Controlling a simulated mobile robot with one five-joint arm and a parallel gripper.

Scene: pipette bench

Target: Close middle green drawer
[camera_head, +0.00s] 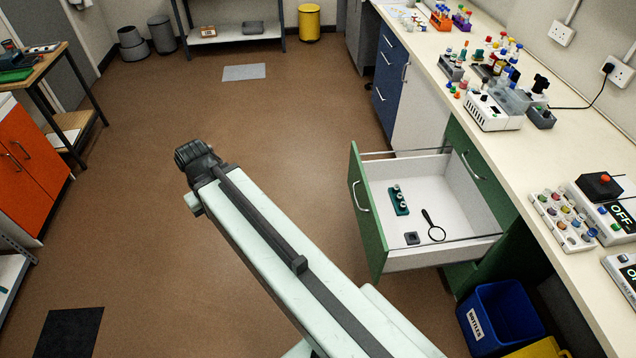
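A green drawer (368,215) stands far open out of the green cabinet under the bench on the right. Its green front has a metal handle (360,196) and faces left. Its white inside holds a small green rack with vials (398,201), a black magnifying glass (434,227) and a small dark block (411,238). A shut green front with a handle (471,166) shows above it. My pale arm reaches from the bottom to the upper left, ending in a dark joint left of the drawer. My gripper's fingers do not show.
A blue bin (497,310) stands on the floor below the drawer's near side. The bench top (545,150) carries racks and instruments. Blue drawers (391,75) are farther back. Brown floor (285,150) is clear left of the drawer front, beyond my arm.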

